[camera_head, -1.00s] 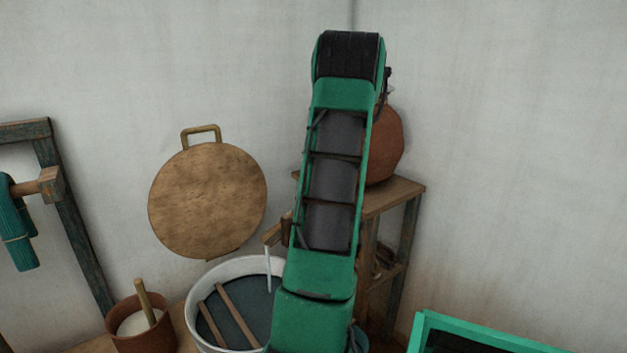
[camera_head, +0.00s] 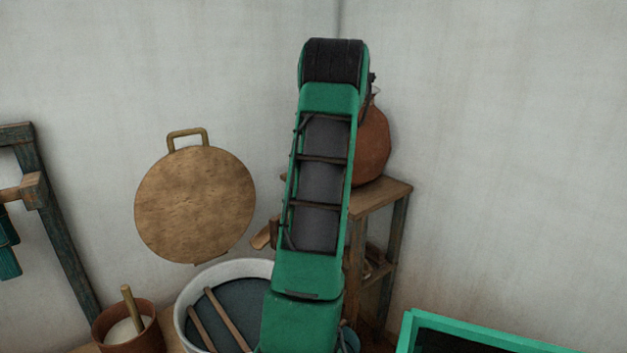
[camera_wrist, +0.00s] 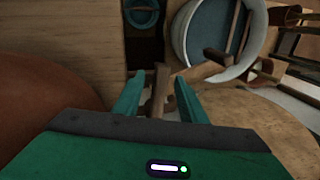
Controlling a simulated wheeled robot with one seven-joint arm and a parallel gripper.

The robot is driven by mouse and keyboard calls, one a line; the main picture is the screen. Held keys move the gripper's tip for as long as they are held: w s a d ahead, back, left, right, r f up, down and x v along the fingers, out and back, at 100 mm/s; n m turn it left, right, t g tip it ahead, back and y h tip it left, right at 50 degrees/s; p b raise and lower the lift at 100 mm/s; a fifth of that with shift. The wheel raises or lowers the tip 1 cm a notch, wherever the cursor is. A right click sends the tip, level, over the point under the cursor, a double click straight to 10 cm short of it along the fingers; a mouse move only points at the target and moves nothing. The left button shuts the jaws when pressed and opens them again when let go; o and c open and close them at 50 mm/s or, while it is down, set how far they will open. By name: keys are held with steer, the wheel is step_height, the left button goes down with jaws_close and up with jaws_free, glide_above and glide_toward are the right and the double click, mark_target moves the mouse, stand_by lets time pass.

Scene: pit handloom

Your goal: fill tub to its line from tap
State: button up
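The white-rimmed tub (camera_head: 184,313) holds dark liquid, with two wooden sticks lying across it; my arm hides its right side. It also shows in the wrist view (camera_wrist: 178,42). I cannot make out a fill line. A brown clay pot (camera_head: 373,146) sits on a wooden stand, and a wooden spout (camera_head: 262,236) points toward the tub. No stream shows below the spout. In the wrist view, my gripper (camera_wrist: 158,88) is open, its teal fingers on either side of a wooden tap handle (camera_wrist: 161,76), with gaps visible. My arm hides the gripper in the head view.
A brown pot of pale stuff with a stick (camera_head: 128,330) stands left of the tub. A round wooden board (camera_head: 195,205) is behind it at the wall. A green-edged box (camera_head: 480,333) is at lower right. A dark blue vessel (camera_wrist: 142,14) sits near the tub.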

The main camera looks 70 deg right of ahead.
step_height(320, 180, up, 11)
steer(key=d, duration=0.1)
steer(key=shift+s+d+f, duration=0.2)
steer(key=shift+s+d, duration=0.15)
steer(key=shift+s, duration=0.1)
